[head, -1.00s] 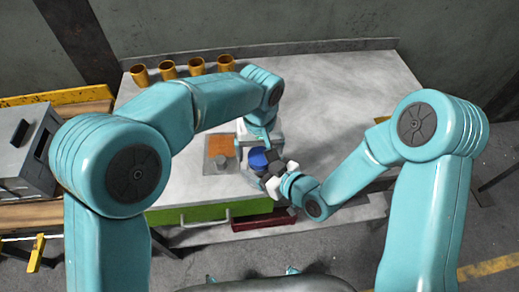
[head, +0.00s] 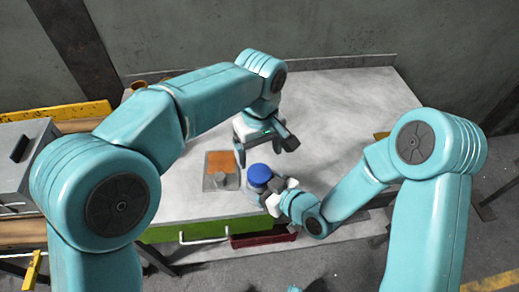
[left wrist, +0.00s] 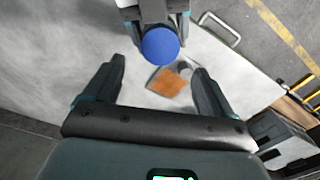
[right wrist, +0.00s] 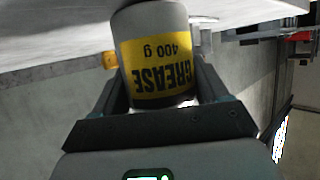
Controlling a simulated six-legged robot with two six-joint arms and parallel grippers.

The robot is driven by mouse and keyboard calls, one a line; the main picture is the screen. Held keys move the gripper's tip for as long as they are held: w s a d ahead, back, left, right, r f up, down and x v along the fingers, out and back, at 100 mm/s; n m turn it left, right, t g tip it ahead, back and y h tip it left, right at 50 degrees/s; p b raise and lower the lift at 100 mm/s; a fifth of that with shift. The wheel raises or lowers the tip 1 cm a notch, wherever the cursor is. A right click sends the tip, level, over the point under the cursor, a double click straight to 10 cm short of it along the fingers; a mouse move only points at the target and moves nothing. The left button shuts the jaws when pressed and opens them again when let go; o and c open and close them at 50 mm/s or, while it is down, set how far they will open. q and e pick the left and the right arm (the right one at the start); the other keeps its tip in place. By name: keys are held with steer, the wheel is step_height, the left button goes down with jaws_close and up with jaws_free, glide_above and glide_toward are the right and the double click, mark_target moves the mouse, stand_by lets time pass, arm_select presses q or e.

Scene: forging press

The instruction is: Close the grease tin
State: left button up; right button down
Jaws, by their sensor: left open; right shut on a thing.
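The grease tin (right wrist: 155,50) is a light grey can with a yellow "GREASE 400 g" label, upside down in the right wrist view. My right gripper (head: 272,192) is shut on its side near the bench's front edge. The blue lid (head: 258,174) sits on top of the tin; it also shows in the left wrist view (left wrist: 160,45). I cannot tell how tightly it is seated. My left gripper (head: 265,150) is open and empty, behind and above the lid and apart from it. Its spread fingers show in the left wrist view (left wrist: 158,68).
A shallow grey tray (head: 207,184) with an orange pad and a small grey piece lies left of the tin. A green drawer (head: 170,232) with a pale handle and a red drawer (head: 262,239) are below the bench front. The bench top (head: 340,110) is clear at back right.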

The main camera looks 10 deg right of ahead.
mark_target(260, 172)
arm_select(q)
steer(key=shift+r+n, duration=0.3)
steer(key=shift+n, duration=0.1)
steer(key=shift+f, duration=0.1)
steer(key=shift+f, duration=3.95)
steer(key=c, duration=1.1)
steer(key=m, duration=0.3)
